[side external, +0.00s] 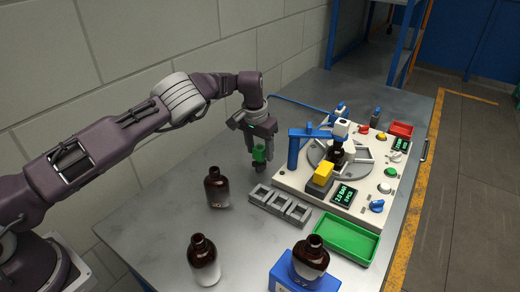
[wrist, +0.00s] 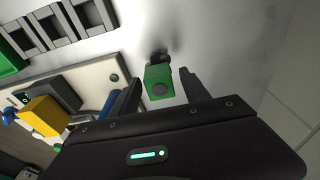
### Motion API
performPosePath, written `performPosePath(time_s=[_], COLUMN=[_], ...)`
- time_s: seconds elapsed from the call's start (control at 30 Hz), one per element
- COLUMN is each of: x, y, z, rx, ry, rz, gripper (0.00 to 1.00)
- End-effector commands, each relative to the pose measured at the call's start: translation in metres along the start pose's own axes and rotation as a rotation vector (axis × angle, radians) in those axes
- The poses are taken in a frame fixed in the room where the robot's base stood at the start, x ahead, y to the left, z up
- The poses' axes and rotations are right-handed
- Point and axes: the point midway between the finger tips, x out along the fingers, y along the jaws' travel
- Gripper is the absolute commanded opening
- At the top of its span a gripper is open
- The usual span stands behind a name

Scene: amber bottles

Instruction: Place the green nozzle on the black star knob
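The green nozzle (side external: 259,155) is a small block at the lower end of my gripper (side external: 260,146). The fingers are apart, with a narrow gap visible, clearest on the right; contact is not clear. Just below the nozzle is a dark piece (wrist: 158,57) with a blurred shadow on the table; I cannot tell if it is part of the nozzle. I cannot make out the black star knob for certain.
A brown bottle (side external: 217,188) stands in front of my gripper, two more nearer the front. A grey slotted rack (side external: 280,205) lies right of it.

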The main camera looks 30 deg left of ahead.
Motion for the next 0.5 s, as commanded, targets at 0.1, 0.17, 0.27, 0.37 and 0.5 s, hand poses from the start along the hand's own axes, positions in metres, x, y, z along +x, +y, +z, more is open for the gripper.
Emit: performPosePath(time_s=[0.1,0.17,0.27,0.37,0.5], x=[0.0,0.0,-0.005,-0.024,-0.064], y=[0.0,0.0,0.0,0.001,0.001], z=[0.0,0.0,-0.001,-0.002,-0.002], rx=[0.0,0.0,0.001,0.0,0.001], ry=[0.0,0.0,0.001,0.004,0.005], rz=[0.0,0.0,0.001,0.003,0.003], gripper=[0.54,0.54,0.54,0.54,0.54])
